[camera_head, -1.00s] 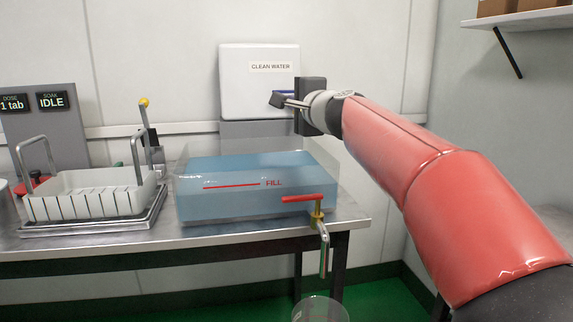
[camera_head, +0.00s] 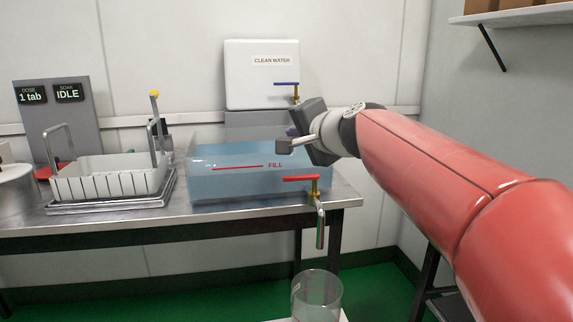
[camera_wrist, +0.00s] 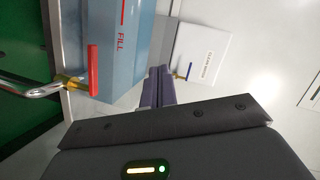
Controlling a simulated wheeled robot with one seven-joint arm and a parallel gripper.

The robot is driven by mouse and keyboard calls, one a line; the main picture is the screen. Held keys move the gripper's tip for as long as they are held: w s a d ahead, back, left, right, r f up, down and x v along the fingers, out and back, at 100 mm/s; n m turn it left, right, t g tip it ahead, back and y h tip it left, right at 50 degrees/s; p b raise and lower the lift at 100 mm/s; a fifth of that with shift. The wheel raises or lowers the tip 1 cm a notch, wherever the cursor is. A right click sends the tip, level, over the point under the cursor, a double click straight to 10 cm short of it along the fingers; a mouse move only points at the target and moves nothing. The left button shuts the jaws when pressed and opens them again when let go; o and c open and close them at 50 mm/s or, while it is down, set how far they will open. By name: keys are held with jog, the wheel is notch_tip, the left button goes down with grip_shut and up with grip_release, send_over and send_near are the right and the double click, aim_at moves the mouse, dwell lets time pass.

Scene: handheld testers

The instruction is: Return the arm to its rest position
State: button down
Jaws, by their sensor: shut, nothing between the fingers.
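My gripper (camera_head: 284,146) is shut and empty, held above the right part of the blue water tank (camera_head: 225,186). My red arm reaches in from the right. In the wrist view the closed fingers (camera_wrist: 157,86) show between the tank (camera_wrist: 123,60) and the white clean-water box (camera_wrist: 208,50). The box (camera_head: 262,88) stands at the back with a blue-handled tap (camera_head: 287,84). The gripper is apart from that tap.
A red-handled tap (camera_head: 302,179) juts from the tank's front above a clear beaker (camera_head: 317,295). A white slotted basket (camera_head: 108,177) with tall handles sits left on the steel bench (camera_head: 130,219). A wall shelf (camera_head: 520,15) hangs upper right.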

jog(key=s+d+f+n+g+h, duration=0.2)
jog(key=s+d+f+n, duration=0.1)
jog(key=s+f, duration=0.6)
jog(key=s+d+f+n+g+h, duration=0.2)
jog(key=s+d+f, duration=0.4)
jog(key=s+f, duration=0.3)
jog(key=s+d+f+n+g+h+p, duration=0.1)
jog(key=s+d+f+n+g+h, duration=0.2)
jog(key=s+f, duration=0.6)
jog(key=s+d+g, duration=0.1)
jog(key=s, duration=0.2)
jog(key=shift+d+n, duration=0.25)
jog(key=shift+n, duration=0.05)
jog(key=c, duration=2.1)
grip_release()
